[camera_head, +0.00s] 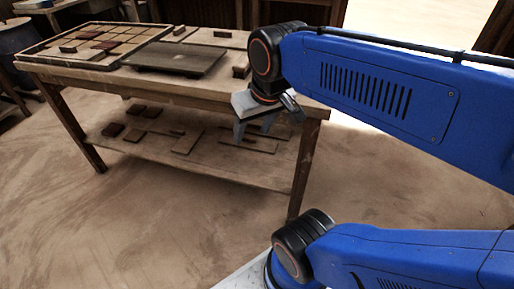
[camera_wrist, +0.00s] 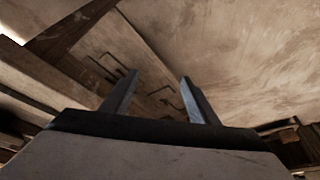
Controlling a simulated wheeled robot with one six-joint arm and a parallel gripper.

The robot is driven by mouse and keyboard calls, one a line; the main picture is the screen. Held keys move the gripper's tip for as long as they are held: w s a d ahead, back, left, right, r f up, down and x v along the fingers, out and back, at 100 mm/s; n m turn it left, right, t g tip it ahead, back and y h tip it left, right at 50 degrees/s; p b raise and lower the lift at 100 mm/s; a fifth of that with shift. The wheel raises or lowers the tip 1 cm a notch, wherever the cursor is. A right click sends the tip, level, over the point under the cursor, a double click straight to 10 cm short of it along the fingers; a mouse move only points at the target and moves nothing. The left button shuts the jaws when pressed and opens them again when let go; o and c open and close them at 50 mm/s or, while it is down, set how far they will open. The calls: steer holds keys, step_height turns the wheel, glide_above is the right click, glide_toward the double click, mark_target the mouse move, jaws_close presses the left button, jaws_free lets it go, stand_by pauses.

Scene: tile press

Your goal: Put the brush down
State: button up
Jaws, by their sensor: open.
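My gripper (camera_head: 266,126) hangs at the front right edge of the wooden table (camera_head: 220,88), its fingers pointing down. In the wrist view its two fingers (camera_wrist: 159,80) stand apart with nothing between them. I cannot make out a brush for certain in either view. A small brown block-like thing (camera_head: 241,71) lies on the table just left of my gripper; it is too small to identify.
A framed tray of square tiles (camera_head: 50,62) lies at the table's left. A dark flat plate (camera_head: 176,60) lies in the middle. Several pieces lie on the lower shelf (camera_head: 215,167). The floor in front is clear.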

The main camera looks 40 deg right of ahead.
steer(key=shift+n+t, duration=0.3)
steer(key=shift+n, duration=0.3)
steer(key=s+f, duration=0.1)
steer(key=f, duration=0.1)
steer(key=s+f, duration=0.1)
steer(key=s, duration=0.1)
steer(key=shift+a+f, duration=0.35)
steer(key=shift+a, duration=0.05)
steer(key=shift+o, duration=0.5)
